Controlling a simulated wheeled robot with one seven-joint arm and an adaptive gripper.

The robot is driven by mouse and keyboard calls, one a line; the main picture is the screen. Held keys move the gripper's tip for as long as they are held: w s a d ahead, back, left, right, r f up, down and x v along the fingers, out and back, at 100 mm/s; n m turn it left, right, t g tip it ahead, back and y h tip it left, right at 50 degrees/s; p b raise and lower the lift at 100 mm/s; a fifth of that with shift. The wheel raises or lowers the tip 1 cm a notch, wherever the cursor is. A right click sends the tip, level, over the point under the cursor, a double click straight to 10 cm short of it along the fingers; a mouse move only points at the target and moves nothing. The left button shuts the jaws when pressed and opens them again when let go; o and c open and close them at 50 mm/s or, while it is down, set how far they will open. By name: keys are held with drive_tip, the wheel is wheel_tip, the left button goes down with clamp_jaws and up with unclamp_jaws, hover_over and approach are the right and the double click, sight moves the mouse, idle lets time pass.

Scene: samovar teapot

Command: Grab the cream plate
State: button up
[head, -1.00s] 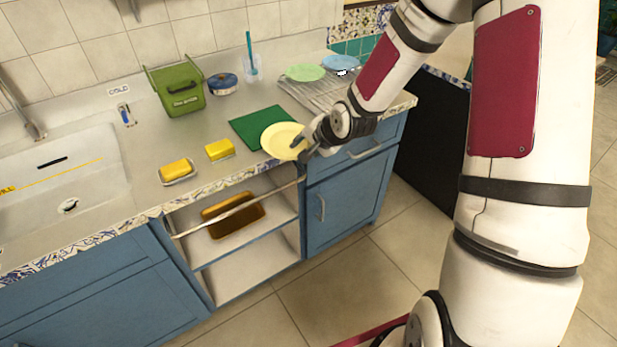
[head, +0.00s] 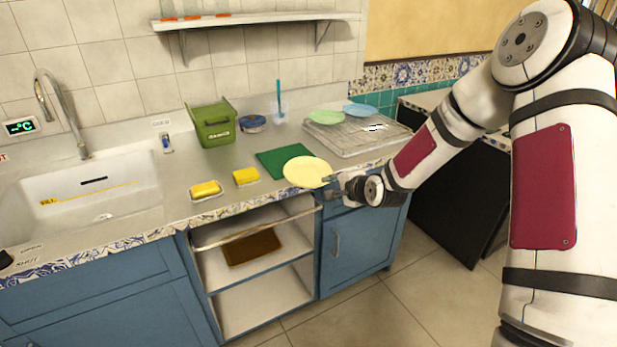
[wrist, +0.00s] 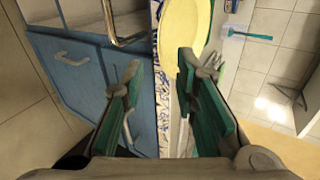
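The cream plate (head: 307,172) lies near the counter's front edge, overlapping the corner of a green cloth (head: 276,161). My gripper (head: 331,187) is at the plate's right rim in the head view. In the wrist view the plate (wrist: 182,30) lies just ahead of my gripper (wrist: 160,85), its near rim beside the right finger. The fingers are wide apart, with the counter's tiled edge showing between them. I cannot tell whether a finger touches the plate.
A wire rack (head: 350,132) with a green plate (head: 327,117) and a blue plate (head: 360,110) stands behind. Yellow sponges (head: 246,176), a green bin (head: 213,124) and the sink (head: 95,195) are to the left. An open shelf (head: 258,290) is below the counter.

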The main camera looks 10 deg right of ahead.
drive_tip(key=x, duration=0.6)
drive_tip(key=shift+w+a, duration=0.2)
drive_tip(key=shift+a, duration=0.05)
drive_tip(key=shift+f, duration=0.1)
clamp_jaws()
